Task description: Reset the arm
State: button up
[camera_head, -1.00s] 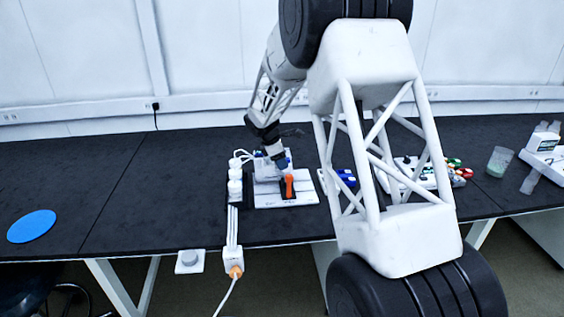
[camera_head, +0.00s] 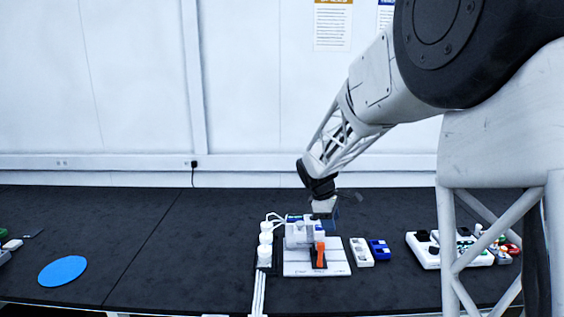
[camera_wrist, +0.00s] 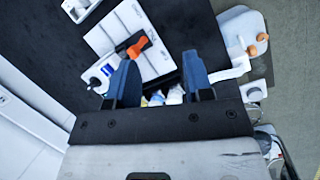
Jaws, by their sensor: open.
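My gripper (camera_head: 326,213) hangs pointing down, just above and behind a white device with an orange lever (camera_head: 320,254) on a pale base plate (camera_head: 300,269). In the wrist view, the two blue fingers of my gripper (camera_wrist: 160,62) are spread apart with nothing held between them. The orange lever (camera_wrist: 138,46) and its white plate (camera_wrist: 157,60) lie beyond the fingertips there. The head view does not clearly show whether the fingers touch the device. My arm reaches in from the upper right.
A white strip with several round caps (camera_head: 265,254) stands left of the device. A small white block (camera_head: 361,252) and a blue block (camera_head: 379,250) sit to its right. A white button panel (camera_head: 424,248) is farther right. A blue disc (camera_head: 62,270) lies left, with bare black bench between.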

jog(key=s+d+r+m+t+y, duration=0.1)
jog(key=s+d+r+m, duration=0.3)
jog(key=s, duration=0.7)
jog(key=s+a+r+m+y, duration=0.1)
jog(key=s+r+m, duration=0.3)
jog(key=s, duration=0.7)
jog(key=s+m+t+y, duration=0.1)
jog(key=s+m, duration=0.4)
jog(key=s, duration=1.7)
jog(key=shift+s+d+f+m, duration=0.25)
jog(key=shift+d+f+m, duration=0.05)
jog(key=shift+f, duration=0.05)
jog(key=shift+c, duration=0.5)
